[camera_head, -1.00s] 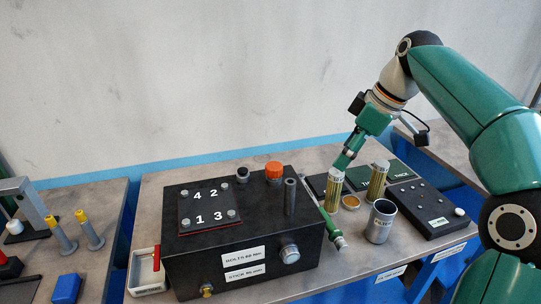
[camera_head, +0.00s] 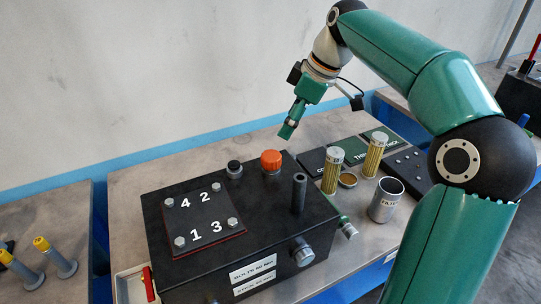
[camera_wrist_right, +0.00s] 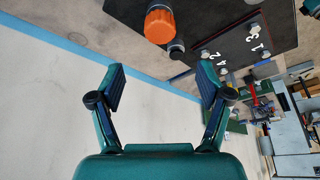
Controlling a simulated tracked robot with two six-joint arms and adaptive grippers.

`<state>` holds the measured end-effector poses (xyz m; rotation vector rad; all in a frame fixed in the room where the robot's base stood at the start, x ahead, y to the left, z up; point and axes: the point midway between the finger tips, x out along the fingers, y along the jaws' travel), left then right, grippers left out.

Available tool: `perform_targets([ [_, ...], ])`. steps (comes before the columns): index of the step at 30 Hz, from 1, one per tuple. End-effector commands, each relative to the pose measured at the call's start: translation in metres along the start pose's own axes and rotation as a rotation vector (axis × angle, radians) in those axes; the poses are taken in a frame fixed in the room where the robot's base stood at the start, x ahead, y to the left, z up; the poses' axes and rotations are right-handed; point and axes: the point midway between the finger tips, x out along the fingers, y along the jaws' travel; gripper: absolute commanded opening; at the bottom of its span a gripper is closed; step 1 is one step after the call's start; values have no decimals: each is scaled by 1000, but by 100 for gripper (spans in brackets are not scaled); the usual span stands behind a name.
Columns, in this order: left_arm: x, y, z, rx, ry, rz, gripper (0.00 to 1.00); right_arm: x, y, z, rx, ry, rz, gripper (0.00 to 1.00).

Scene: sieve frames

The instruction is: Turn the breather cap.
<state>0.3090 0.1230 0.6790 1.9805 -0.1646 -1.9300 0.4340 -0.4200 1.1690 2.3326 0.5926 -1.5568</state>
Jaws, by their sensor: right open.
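An orange ribbed cap (camera_head: 271,160) sits upright on the back of the black box (camera_head: 255,225). A smaller black cap (camera_head: 234,169) stands to its left; I cannot tell from any label which is the breather cap. My right gripper (camera_head: 287,131) is above and a little to the right of the orange cap, apart from it. In the right wrist view, my right gripper (camera_wrist_right: 158,85) has its fingers spread with nothing between them. The orange cap (camera_wrist_right: 159,25) and black cap (camera_wrist_right: 177,46) lie beyond the fingertips there. My left gripper is not in view.
A dark post (camera_head: 298,192) rises from the box near the orange cap. A numbered plate (camera_head: 203,219) is bolted at left. Two yellow filters (camera_head: 332,170) (camera_head: 375,153) and a metal cup (camera_head: 386,200) stand to the right. The wall is behind.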

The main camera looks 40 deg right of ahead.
Motion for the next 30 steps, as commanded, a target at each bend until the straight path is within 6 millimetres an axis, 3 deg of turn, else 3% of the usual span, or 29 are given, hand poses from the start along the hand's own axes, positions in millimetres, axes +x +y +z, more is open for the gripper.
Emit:
perform_targets([
  [9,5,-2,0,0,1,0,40,71,0,3,4,-3,-3,77],
  [15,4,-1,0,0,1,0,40,103,0,2,4,-2,-2,77],
  [21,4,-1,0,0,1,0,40,118,1,2,4,-1,1,77],
  [30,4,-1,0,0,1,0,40,120,1,3,5,0,1,77],
])
